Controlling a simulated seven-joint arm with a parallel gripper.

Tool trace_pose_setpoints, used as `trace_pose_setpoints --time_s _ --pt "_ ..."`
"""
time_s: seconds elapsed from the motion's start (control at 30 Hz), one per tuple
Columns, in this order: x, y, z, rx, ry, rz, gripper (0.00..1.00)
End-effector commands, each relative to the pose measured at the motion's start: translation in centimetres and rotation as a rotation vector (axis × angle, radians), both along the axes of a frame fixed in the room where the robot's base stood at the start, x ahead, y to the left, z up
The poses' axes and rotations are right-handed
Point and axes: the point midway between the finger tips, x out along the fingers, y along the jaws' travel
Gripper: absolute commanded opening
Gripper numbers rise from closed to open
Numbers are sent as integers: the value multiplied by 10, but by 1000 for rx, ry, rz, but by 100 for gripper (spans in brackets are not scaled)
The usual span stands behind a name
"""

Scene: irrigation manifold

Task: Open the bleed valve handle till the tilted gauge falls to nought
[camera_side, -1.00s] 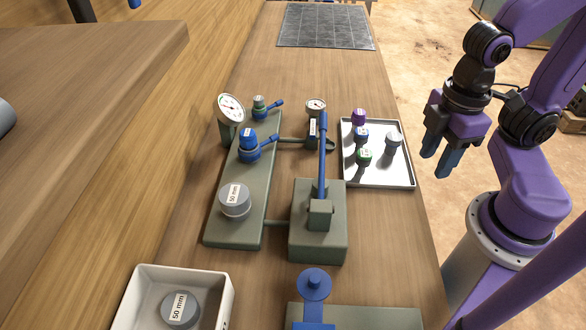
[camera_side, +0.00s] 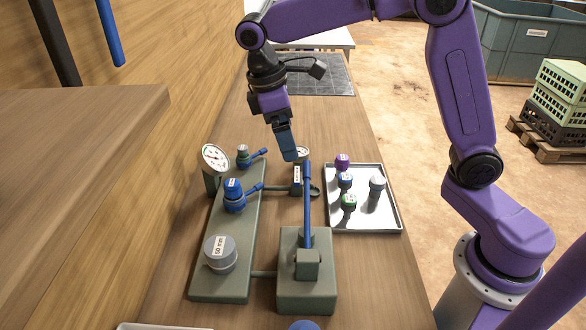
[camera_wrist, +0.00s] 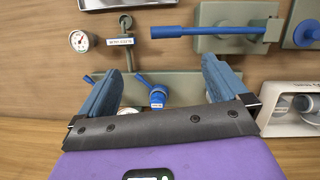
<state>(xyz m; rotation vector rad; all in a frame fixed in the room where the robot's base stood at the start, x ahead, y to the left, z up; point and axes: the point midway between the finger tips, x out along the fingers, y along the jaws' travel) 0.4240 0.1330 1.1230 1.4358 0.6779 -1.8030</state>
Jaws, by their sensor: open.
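The large tilted gauge (camera_side: 215,158) stands at the far left of the grey-green manifold plate (camera_side: 200,285); its reading is too small to tell. Beside it is a green-capped valve (camera_side: 243,158) with a blue handle (camera_side: 259,154). Nearer is a blue valve (camera_side: 234,197) with a blue handle (camera_side: 253,188), also in the wrist view (camera_wrist: 157,96). I cannot read which one is the bleed valve. My gripper (camera_side: 289,153) points down, open and empty, above the bench by the small gauge (camera_side: 302,152), apart from both handles. In the wrist view, the left jaw partly hides the green-capped valve's handle.
A pump block (camera_side: 307,292) with a tall blue lever (camera_side: 307,210) stands right of the plate. A white tray (camera_side: 392,222) holds several capped parts. A grey 50 mm cap (camera_side: 220,255) sits on the plate's near end. A dark grid mat (camera_side: 325,82) lies behind.

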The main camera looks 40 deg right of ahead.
Motion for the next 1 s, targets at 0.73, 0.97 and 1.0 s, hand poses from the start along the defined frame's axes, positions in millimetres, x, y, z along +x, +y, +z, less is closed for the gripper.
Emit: trace_pose_setpoints --time_s 0.73,0.97,1.0 --pt "114 -43 -24 -92 127 -143 100" --pt "104 -52 -54 -93 130 -144 100" --pt "102 -54 -61 -93 129 -144 100"
